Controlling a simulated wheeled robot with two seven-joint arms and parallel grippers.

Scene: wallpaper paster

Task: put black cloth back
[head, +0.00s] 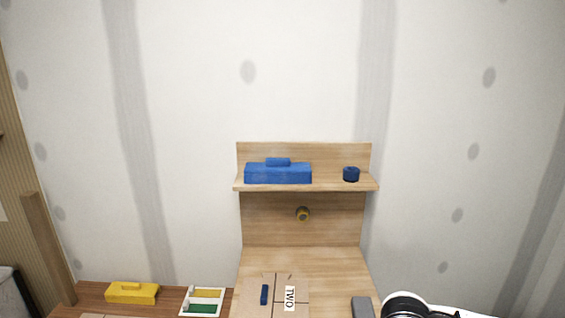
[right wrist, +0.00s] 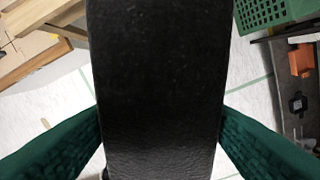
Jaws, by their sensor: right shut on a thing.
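The black cloth (right wrist: 157,60) fills the middle of the right wrist view as a wide, dark, upright band, running off the top edge. The dark green fingers of my right gripper (right wrist: 160,125) come in from both lower corners and close on its two sides. The gripper is shut on the cloth. The cloth hides most of what lies behind it. The head view shows neither the cloth nor either gripper's fingers. My left gripper is not in view.
In the head view a wooden shelf (head: 303,187) holds a blue box (head: 278,174) and a blue roll (head: 351,174). Below are a yellow block (head: 132,294), a white tray (head: 183,302) and a grey block (head: 362,307). The wrist view shows a green crate (right wrist: 262,14) and an orange object (right wrist: 301,61).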

